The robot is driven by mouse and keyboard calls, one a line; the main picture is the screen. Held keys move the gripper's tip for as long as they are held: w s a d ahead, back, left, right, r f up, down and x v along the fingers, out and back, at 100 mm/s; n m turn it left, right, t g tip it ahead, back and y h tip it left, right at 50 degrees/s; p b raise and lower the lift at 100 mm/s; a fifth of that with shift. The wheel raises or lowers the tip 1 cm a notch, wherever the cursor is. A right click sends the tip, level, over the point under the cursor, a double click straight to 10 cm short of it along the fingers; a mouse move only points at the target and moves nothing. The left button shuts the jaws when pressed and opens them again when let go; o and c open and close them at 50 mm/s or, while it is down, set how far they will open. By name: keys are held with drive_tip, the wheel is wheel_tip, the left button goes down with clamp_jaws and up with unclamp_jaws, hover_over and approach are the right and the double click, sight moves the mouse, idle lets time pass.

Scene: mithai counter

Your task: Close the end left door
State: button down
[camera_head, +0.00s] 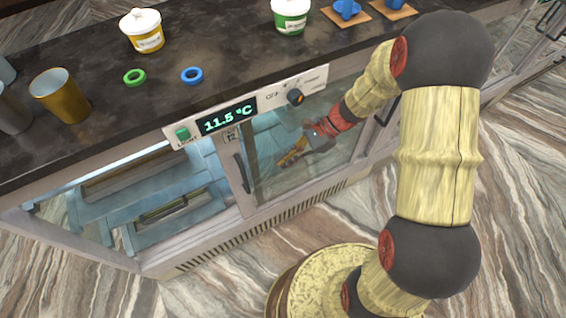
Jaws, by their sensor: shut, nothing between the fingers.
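The glass-fronted cabinet under the counter has a pale frame. A glass door panel (300,178) with a dark vertical handle (241,173) at its left edge stands right of the left-end bay. In that bay, pale blue shelves (170,185) show clearly. My gripper (283,163) is shut and empty, in front of the glass panel, a little right of the handle. It appears apart from the handle; contact with the glass cannot be told.
A control panel (250,106) reading 11.5 °C sits on the counter front, above my gripper. Cups, lidded tubs and rings stand on the dark counter top (230,50). Another dark handle (387,110) is farther right, close to my arm.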

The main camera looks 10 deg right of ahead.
drive_tip(key=s+a+f+b, duration=0.1)
drive_tip(key=a+f+b, duration=0.2)
drive_tip(key=a, duration=0.6)
wheel_tip(320, 180, down, 2)
drive_tip(key=shift+b, duration=0.4)
